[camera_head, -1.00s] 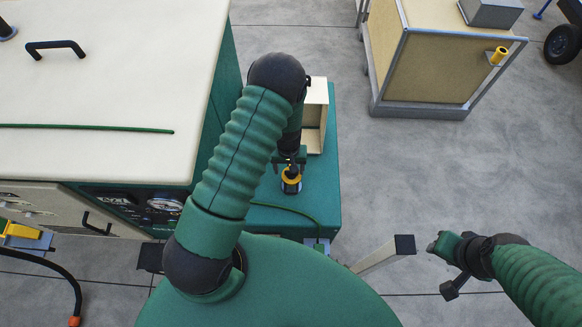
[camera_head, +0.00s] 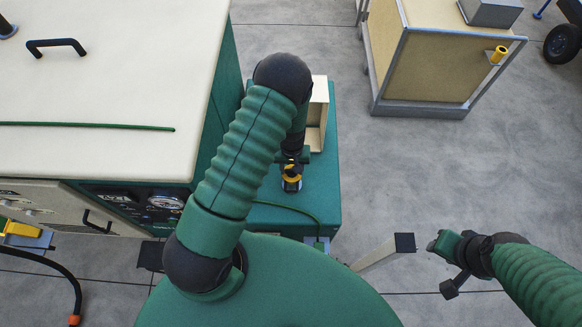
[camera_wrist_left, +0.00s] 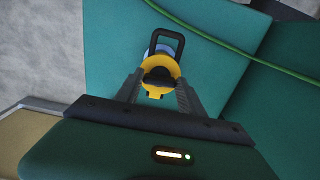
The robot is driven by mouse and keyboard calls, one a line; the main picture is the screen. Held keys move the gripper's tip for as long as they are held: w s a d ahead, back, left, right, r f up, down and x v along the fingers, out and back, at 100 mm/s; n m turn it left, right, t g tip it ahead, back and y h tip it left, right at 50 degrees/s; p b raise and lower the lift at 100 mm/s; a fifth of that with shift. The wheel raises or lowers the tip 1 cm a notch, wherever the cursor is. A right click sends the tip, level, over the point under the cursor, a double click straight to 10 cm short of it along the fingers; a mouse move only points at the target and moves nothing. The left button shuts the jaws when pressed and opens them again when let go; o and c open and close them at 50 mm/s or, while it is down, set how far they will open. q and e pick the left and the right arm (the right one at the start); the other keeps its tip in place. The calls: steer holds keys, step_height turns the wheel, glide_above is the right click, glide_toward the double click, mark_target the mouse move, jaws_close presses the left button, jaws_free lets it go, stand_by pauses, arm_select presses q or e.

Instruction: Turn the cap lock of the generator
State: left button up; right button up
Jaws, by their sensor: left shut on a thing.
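The generator (camera_head: 110,75) is the large cream-topped, green-sided machine at the left, with a green ledge (camera_head: 325,190) on its right side. The cap lock (camera_head: 291,178), a yellow and black fitting, stands on this ledge. It also shows in the left wrist view (camera_wrist_left: 158,72) as a yellow ring with a black loop handle beyond it. My left gripper (camera_head: 291,168) is shut on the cap lock from above; in the left wrist view its two fingers (camera_wrist_left: 159,88) lie on either side of the yellow part. My right gripper (camera_head: 440,245) hangs over open floor, its jaws too unclear to judge.
A cream open-sided box (camera_head: 318,115) stands on the ledge behind the cap lock. A green cord (camera_head: 290,208) runs along the ledge. A tan framed crate (camera_head: 430,60) stands at the back right. The floor between is clear.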

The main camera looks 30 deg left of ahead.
arm_select(q)
steer(key=shift+w+d, duration=0.15)
steer(key=shift+w, duration=0.1)
steer(key=n, duration=0.2)
steer(key=shift+s+a+n+b, duration=0.1)
steer(key=shift+a+n+b, duration=0.25)
steer(key=shift+n+b, duration=0.05)
steer(key=n, duration=0.3)
steer(key=shift+d+n, duration=0.25)
steer(key=shift+n, duration=0.05)
steer(key=n, duration=0.3)
steer(key=shift+a+n, duration=0.15)
steer(key=shift+n, duration=0.15)
steer(key=n, duration=0.3)
steer(key=shift+n, duration=0.4)
steer(key=shift+n+p, duration=0.35)
steer(key=shift+n, duration=1.75)
arm_select(e)
steer(key=shift+w+d+f, duration=0.2)
arm_select(q)
steer(key=o, duration=1.4)
steer(key=shift+c, duration=0.2)
